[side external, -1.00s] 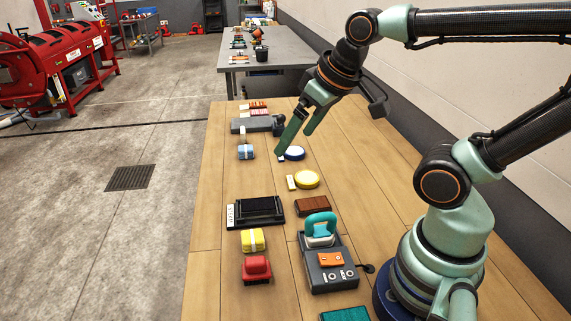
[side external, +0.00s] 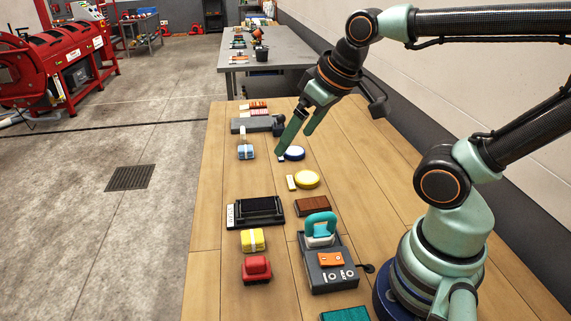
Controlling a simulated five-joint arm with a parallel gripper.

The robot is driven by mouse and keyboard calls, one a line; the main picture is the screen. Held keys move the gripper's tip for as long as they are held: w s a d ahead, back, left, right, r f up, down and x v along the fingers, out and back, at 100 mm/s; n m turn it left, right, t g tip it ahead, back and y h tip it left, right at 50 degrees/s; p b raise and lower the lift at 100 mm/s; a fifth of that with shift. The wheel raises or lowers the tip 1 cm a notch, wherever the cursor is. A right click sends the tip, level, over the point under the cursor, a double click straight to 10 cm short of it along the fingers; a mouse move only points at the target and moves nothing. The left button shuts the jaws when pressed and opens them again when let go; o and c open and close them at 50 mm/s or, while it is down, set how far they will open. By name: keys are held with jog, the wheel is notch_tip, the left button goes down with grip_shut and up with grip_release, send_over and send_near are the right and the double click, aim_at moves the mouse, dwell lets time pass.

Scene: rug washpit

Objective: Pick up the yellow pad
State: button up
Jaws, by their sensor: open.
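A round yellow pad (side external: 306,179) with a pale rim lies flat on the wooden table (side external: 215,185), with a small yellow-and-white tag or block (side external: 291,182) at its left. A yellow block (side external: 251,240) with a white band lies nearer the camera, to the left. My gripper (side external: 295,144) is open and empty. Its fingers point down and to the left, beyond the round yellow pad. One fingertip overlaps the round blue-and-white pad (side external: 294,153) in this view; I cannot tell whether they touch.
A black tray-like device (side external: 258,212), brown block (side external: 313,205), red block (side external: 256,269) and grey control box with a teal handle (side external: 328,272) stand nearer. A blue banded block (side external: 246,152) and grey tool (side external: 252,125) lie farther off.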

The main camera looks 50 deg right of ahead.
jog(key=shift+c, duration=0.2)
jog(key=n+g, duration=0.6)
jog(key=n, duration=0.3)
send_over(252, 236)
notch_tip(252, 236, down, 12)
jog(key=shift+n, duration=0.3)
notch_tip(252, 236, down, 13)
jog(key=shift+r, duration=0.1)
jog(key=c, duration=1.4)
jog(key=shift+r, duration=0.1)
notch_tip(252, 236, up, 20)
jog(key=shift+d+f, duration=0.1)
